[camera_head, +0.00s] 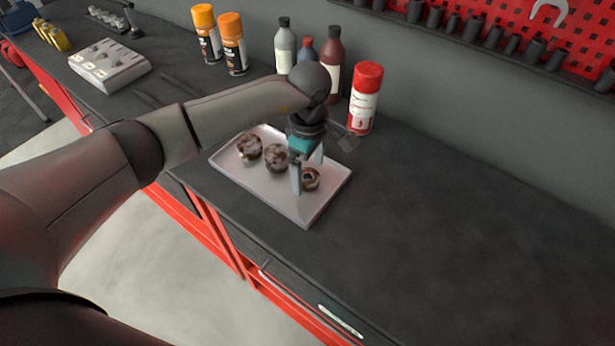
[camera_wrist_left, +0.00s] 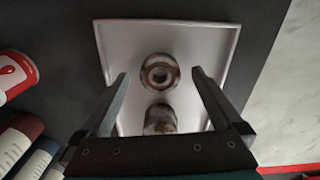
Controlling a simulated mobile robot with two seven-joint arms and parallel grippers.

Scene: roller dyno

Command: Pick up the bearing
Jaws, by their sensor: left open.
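Three rusty brown-and-grey bearings sit in a white tray (camera_head: 318,212) on the dark workbench: a left one (camera_head: 249,147), a middle one (camera_head: 276,157) and a right one (camera_head: 311,179). My left gripper (camera_head: 307,181) is open and points down over the right end of the tray, at the right bearing. In the left wrist view, one bearing (camera_wrist_left: 159,72) lies a little beyond the fingertips, centred between them, its hole facing the camera. A second bearing (camera_wrist_left: 160,119) is nearer the palm, partly hidden by it. My right gripper is not in view.
A red-and-white can (camera_head: 365,98) stands close behind the tray, beside my left wrist. Bottles (camera_head: 331,65) and orange-capped spray cans (camera_head: 232,43) stand along the wall. A grey block (camera_head: 109,62) lies farther left. The bench right of the tray is clear.

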